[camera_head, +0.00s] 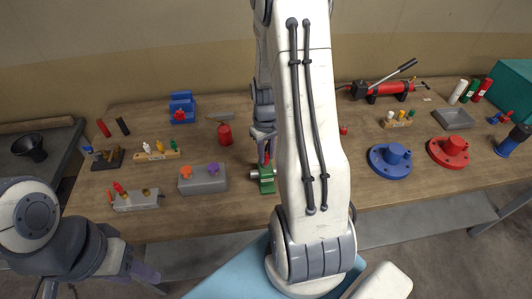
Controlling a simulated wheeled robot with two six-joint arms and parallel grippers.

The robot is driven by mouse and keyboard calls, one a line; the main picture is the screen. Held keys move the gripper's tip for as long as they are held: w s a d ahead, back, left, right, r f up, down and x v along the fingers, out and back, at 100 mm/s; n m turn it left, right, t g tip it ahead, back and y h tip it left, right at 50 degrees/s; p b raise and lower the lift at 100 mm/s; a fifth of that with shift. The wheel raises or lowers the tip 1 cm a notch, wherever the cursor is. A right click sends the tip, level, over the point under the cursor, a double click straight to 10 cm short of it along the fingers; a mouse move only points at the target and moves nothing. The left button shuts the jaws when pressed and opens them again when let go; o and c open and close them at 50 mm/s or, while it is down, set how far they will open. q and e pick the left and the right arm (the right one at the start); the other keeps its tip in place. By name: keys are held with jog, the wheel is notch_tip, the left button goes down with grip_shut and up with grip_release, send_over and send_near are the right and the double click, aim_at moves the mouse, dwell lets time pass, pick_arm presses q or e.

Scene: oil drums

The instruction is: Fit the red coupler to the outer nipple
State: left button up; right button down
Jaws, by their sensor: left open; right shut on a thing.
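My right gripper (264,148) points down at the middle of the table, partly covered by my own arm. It is shut on a small red thing (267,160), which may be the red coupler. The red thing is right over a green fixture (266,186) with a metal cylinder at its left side; I cannot tell whether they touch. The outer nipple cannot be made out for certain. A grey block (137,203) at the front left bears small red and brass fittings (146,191). My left gripper (146,275) is open and empty, below the table's front edge at the lower left.
A grey block (203,183) with orange and purple knobs stands left of the green fixture. A red canister (225,135) is behind. Blue (390,163) and red (449,154) flanges stand on the right, a red pump (385,90) at the back. The table's front middle is clear.

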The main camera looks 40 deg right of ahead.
aim_at(266, 153)
jog(key=shift+f, duration=0.25)
jog(key=c, duration=0.7)
grip_release()
jog(key=shift+o, duration=0.2)
notch_tip(266, 153, up, 11)
jog(key=shift+f+b, duration=0.2)
jog(key=shift+b, duration=0.75)
